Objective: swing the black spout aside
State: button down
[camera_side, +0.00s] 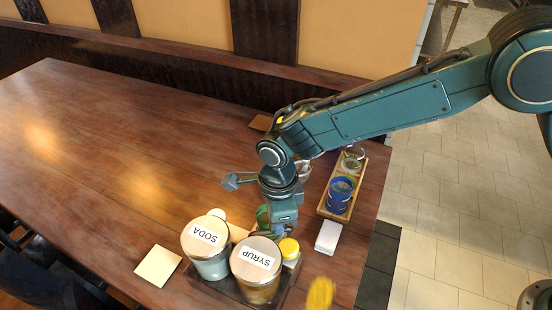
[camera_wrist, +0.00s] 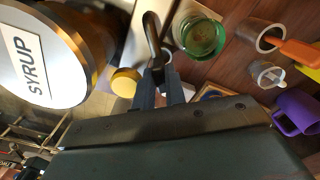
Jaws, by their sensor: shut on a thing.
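The black spout (camera_wrist: 151,30) is a dark curved hook in the wrist view, beside the syrup container. My gripper (camera_wrist: 159,74) has its two fingers closed on the lower end of the spout. In the side view my gripper (camera_side: 284,230) points down behind the syrup container, and the spout is hidden there. The syrup container (camera_side: 257,270) has a steel lid labelled SYRUP, also large at the left of the wrist view (camera_wrist: 42,55). The soda container (camera_side: 207,262) stands left of it in the side view.
A yellow lid (camera_side: 289,248) and a green glass (camera_wrist: 203,36) are close to my gripper. A wooden tray (camera_side: 324,207) holding a blue glass (camera_side: 341,194) stands to the right. A purple mug (camera_wrist: 298,112) shows in the wrist view. The table's left side is clear.

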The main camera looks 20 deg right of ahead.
jog(key=shift+s+a, duration=0.1)
dwell(0.4)
jog(key=c, duration=1.4)
grip_release()
jog(key=shift+c, duration=0.2)
